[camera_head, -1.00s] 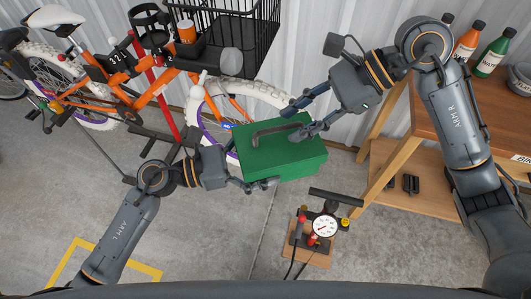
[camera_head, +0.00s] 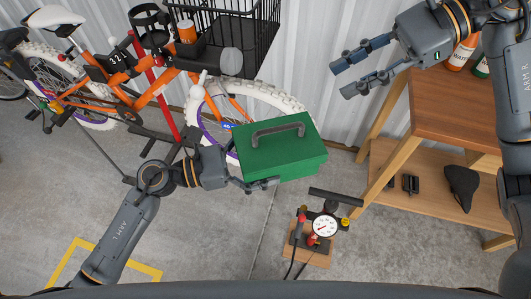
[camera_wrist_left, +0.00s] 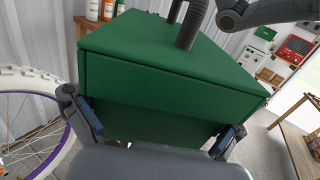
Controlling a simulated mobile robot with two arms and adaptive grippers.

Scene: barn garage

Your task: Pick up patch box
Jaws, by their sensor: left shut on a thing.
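The patch box is a green box (camera_head: 280,160) with a dark grey handle (camera_head: 278,130) on its lid. It hangs in the air at the middle of the head view, slightly tilted, with its lid closed. My left gripper (camera_head: 252,182) is shut on its left end; the far finger is mostly hidden behind the box. In the left wrist view the green box (camera_wrist_left: 160,85) fills the middle, with a finger on each side of it. My right gripper (camera_head: 341,79) is open and empty, up and to the right of the box, apart from it.
An orange bicycle (camera_head: 150,92) with a black basket (camera_head: 262,25) stands behind the box. A wooden bench (camera_head: 440,105) with bottles is at the right, a saddle (camera_head: 461,185) on its lower shelf. A pump with a gauge (camera_head: 325,226) stands on the floor in front.

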